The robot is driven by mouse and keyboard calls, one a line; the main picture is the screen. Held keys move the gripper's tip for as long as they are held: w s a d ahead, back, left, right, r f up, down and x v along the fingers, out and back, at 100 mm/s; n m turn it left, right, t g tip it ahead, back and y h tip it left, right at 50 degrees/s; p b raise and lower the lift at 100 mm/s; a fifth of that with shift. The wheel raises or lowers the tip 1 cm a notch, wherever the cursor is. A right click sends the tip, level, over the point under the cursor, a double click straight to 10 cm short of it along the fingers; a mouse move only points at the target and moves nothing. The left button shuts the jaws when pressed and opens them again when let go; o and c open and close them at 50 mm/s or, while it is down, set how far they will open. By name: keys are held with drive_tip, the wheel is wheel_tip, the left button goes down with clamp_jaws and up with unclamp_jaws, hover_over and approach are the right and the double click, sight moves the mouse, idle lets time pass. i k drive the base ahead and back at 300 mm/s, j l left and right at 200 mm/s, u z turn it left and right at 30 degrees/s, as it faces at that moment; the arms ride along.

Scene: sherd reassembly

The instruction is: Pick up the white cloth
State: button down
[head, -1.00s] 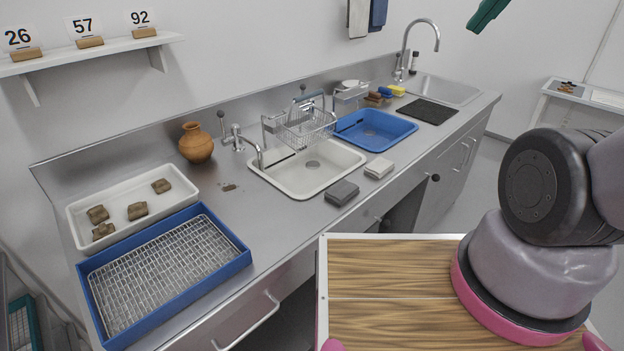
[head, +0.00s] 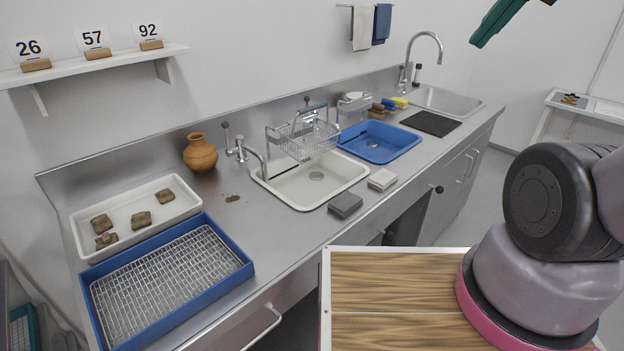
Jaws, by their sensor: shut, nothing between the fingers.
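Two things could be the white cloth. A folded off-white cloth or block (head: 382,179) lies on the counter's front edge, right of a folded grey one (head: 345,205). A whitish cloth (head: 362,28) also hangs from the wall rail, beside a blue cloth (head: 382,24). I cannot tell which is meant.
The white basin (head: 275,183) with a wire rack (head: 310,140) and the blue basin (head: 378,148) sit in the counter. A white tray of sherds (head: 85,240) and a blue tray with a wire grid (head: 245,268) are at left. A clay jug (head: 200,155) stands behind.

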sight(382, 179)
drive_tip(key=i+l+u, duration=0.1)
drive_tip(key=l, duration=0.25)
drive_tip(key=i+l+u, duration=0.1)
drive_tip(key=l, duration=0.3)
drive_tip(key=i+l+u, duration=0.1)
drive_tip(key=l, duration=0.3)
drive_tip(key=i+l+u, duration=0.1)
drive_tip(key=l, duration=0.3)
drive_tip(key=i, duration=0.1)
